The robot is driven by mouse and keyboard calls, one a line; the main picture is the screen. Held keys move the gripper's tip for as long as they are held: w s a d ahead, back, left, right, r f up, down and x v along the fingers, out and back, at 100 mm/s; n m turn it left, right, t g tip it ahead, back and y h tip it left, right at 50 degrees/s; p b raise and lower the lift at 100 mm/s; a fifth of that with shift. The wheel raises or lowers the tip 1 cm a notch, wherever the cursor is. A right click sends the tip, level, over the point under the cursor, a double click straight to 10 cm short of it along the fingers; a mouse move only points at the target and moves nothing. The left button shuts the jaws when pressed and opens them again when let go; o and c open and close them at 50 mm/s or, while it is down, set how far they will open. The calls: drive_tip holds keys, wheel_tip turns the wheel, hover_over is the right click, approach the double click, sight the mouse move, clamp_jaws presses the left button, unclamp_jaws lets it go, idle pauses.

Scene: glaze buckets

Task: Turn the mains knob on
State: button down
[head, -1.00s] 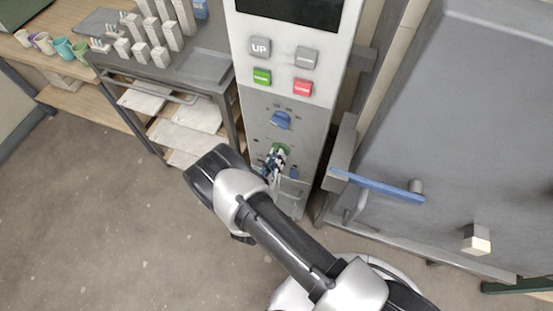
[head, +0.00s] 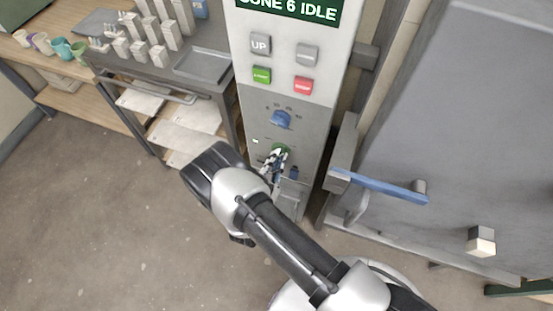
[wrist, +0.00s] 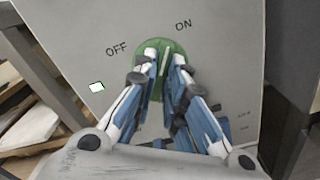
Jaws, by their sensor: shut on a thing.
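The round green mains knob (head: 281,148) is on the lower part of the grey control panel (head: 253,112). In the wrist view, the knob (wrist: 166,46) lies between the printed words OFF and ON. Its pale pointer line leans closer to ON than to OFF. My gripper (wrist: 164,72) is shut on the knob, with one fingertip on each side of its raised grip. In the head view my gripper (head: 275,160) reaches the panel from below and partly hides the knob. A small white light (wrist: 96,86) shows bright on the panel. The display (head: 290,9) reads "CONE 6 IDLE".
A blue dial (head: 281,118) and several square buttons sit above the knob. A grey kiln door with a blue handle (head: 385,187) stands at the right. A metal cart (head: 232,90) stands close at the left. The floor (head: 90,210) at the lower left is clear.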

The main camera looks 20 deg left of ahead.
drive_tip(key=shift+m, duration=1.2)
drive_tip(key=c, duration=1.6)
unclamp_jaws()
drive_tip(key=shift+c, duration=0.2)
drive_tip(key=s, duration=1.2)
drive_tip(key=shift+a, duration=0.45)
